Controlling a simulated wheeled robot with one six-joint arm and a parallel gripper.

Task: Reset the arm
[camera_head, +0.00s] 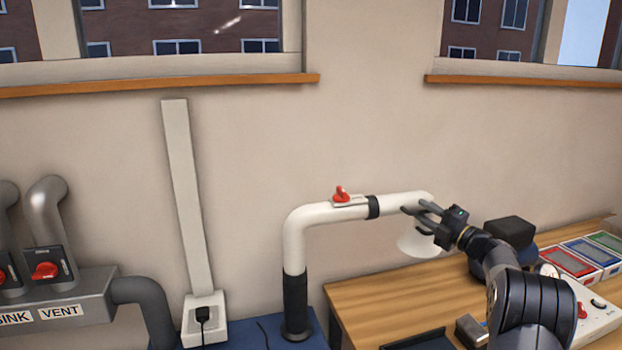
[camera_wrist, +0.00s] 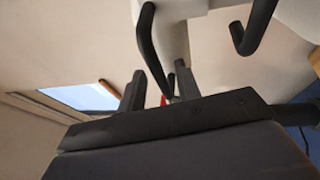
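A white extraction arm (camera_head: 294,240) rises from a black base, bends right, and ends in a pale hood (camera_head: 420,243). A red knob (camera_head: 341,194) sits on top of its horizontal tube. My gripper (camera_head: 415,209) is at the tube's right end, just above the hood. Its dark fingers look spread apart. In the wrist view the fingers (camera_wrist: 203,40) stand apart with white surfaces behind them, and a small bit of red shows between the dark bars. I cannot tell whether the fingers touch the tube.
A wooden table (camera_head: 385,302) stands below, with red, blue and green trays (camera_head: 568,262) and a white control box (camera_head: 600,310) at right. Grey ducts with red handles (camera_head: 45,270) and SINK and VENT labels are at left. Wall space above the arm is clear.

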